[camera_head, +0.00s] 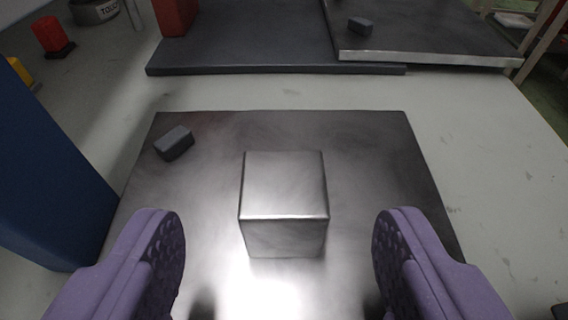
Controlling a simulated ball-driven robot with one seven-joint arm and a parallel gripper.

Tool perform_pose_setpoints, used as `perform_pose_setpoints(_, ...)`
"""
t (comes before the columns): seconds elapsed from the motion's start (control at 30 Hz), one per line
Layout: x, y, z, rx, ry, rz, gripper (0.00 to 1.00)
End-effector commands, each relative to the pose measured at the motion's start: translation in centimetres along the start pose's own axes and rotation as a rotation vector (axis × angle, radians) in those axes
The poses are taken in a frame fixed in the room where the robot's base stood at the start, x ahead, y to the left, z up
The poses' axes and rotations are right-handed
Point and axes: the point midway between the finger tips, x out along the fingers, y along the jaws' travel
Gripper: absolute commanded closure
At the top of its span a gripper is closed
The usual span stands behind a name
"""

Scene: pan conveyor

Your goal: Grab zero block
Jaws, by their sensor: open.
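A shiny metal cube (284,190), the only large block on the near plate, sits near the middle of a dark metal plate (370,140). I see no marking on it that names it the zero block. My gripper (278,262) is open, with one purple finger to the left and one to the right of the cube, both nearer to the camera. There is a clear gap between each finger and the cube. Nothing is between the fingertips, and the fingers' lower parts run out of the picture.
A small dark block (174,143) lies on the plate's back left. A blue block or panel (50,180) stands at the left edge. Behind are a dark slab (250,50), a raised plate (430,35) with a small dark block (360,25), and red objects (175,15).

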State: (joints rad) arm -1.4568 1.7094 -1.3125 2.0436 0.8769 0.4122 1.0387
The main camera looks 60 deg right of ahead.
Motion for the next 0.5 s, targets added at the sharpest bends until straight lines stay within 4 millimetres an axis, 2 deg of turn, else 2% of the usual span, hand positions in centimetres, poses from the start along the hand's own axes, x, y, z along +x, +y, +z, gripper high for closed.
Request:
perform_pose_setpoints(0.1,2.3,0.3,0.2,0.001,0.0,0.004,0.32)
perform_pose_setpoints(0.2,3.6,0.2,0.1,0.0,-0.002,0.001,0.32)
perform_pose_setpoints(0.47,4.0,0.2,0.0,-0.003,-0.002,-0.002,0.32)
perform_pose_setpoints(0.5,4.0,0.2,0.0,-0.003,-0.002,-0.002,0.34)
